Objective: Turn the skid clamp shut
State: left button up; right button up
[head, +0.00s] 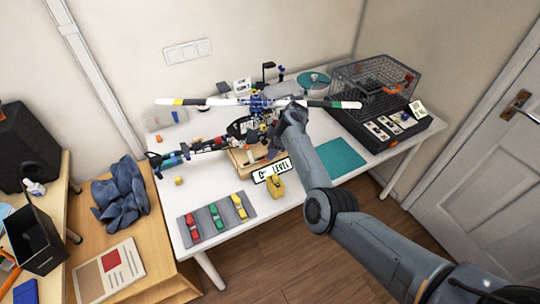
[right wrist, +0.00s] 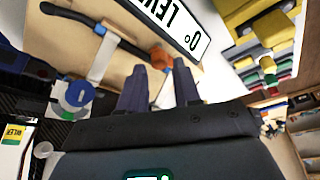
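A model helicopter (head: 255,102) with a long rotor stands on a wooden stand (head: 236,163) in the middle of the white table. In the right wrist view the black skid tube (right wrist: 70,12) runs over the wooden board, with a white strap-like clamp (right wrist: 100,58) across it. A second white piece (right wrist: 166,94) lies near an orange-brown part (right wrist: 160,55). My right gripper (right wrist: 160,78) has its dark fingers apart, on either side of this second white piece. I cannot tell whether they touch it. In the head view my right gripper (head: 292,116) is beside the helicopter, partly hiding it. My left gripper is not in view.
A LEVEL sign (head: 272,170) and a yellow block-like object (head: 276,186) are in front of the stand. A grey tray (head: 217,216) with coloured pieces is at the front left. A teal mat (head: 336,158) and a black mesh-topped box (head: 385,95) are on the right.

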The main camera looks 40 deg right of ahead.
jog(key=shift+x, duration=1.05)
jog(key=shift+c, duration=0.4)
grip_shut()
jog(key=shift+r, duration=0.1)
